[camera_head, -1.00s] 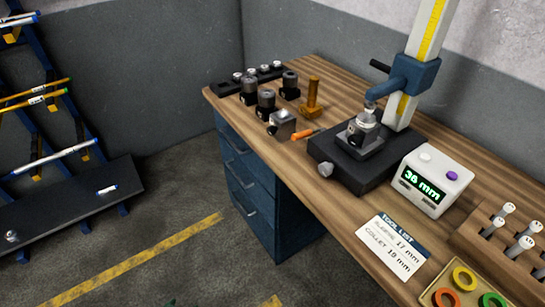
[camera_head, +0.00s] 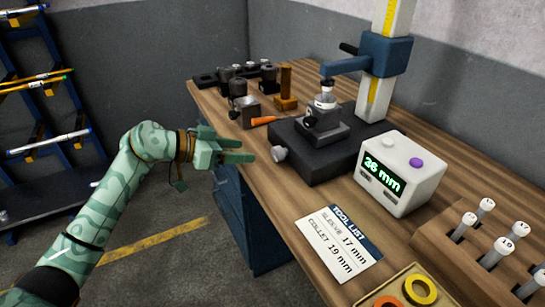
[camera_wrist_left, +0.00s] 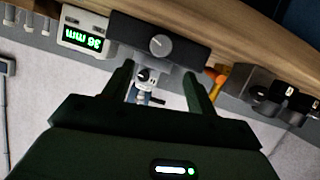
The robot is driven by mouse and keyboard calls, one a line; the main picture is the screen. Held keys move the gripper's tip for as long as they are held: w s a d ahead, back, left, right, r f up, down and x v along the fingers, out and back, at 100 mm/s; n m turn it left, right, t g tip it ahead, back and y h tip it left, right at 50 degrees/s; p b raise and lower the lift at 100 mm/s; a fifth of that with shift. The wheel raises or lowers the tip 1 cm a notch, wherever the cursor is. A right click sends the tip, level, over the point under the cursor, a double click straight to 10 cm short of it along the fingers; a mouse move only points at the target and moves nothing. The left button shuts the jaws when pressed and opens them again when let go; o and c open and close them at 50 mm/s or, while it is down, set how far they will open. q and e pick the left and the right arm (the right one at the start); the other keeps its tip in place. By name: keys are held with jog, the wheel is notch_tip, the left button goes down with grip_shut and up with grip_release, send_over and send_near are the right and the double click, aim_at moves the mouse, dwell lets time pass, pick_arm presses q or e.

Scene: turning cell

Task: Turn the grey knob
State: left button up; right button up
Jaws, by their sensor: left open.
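The grey knob (camera_head: 278,154) sticks out of the front side of the dark base (camera_head: 325,155) of the measuring stand. My left gripper (camera_head: 252,151) is open and empty in the head view, just left of the knob, its fingers pointing at it. A gap remains between fingertips and knob. In the left wrist view the knob (camera_wrist_left: 160,44) shows beyond the open fingers of my left gripper (camera_wrist_left: 158,70), roughly in line with the space between them. My right gripper is out of view.
A white display box (camera_head: 402,172) reads what looks like 36 mm, right of the stand. An orange-handled tool (camera_head: 263,121) and dark holders lie behind. A tool list card (camera_head: 338,243) lies near the bench edge. A rack (camera_head: 45,120) stands at left.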

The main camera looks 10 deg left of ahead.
aim_at(274, 152)
pick_arm(q)
jog(key=b+x, duration=0.3)
jog(key=x, duration=0.6)
jog(key=shift+f, duration=0.2)
jog(key=shift+w+d+b, duration=0.2)
jog(key=shift+d+b, duration=0.1)
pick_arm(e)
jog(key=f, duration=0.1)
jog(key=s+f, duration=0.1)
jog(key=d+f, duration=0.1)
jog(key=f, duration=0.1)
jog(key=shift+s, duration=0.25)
pick_arm(q)
jog(key=shift+c, duration=0.4)
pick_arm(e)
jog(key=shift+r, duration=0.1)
pick_arm(q)
jog(key=c, duration=0.9)
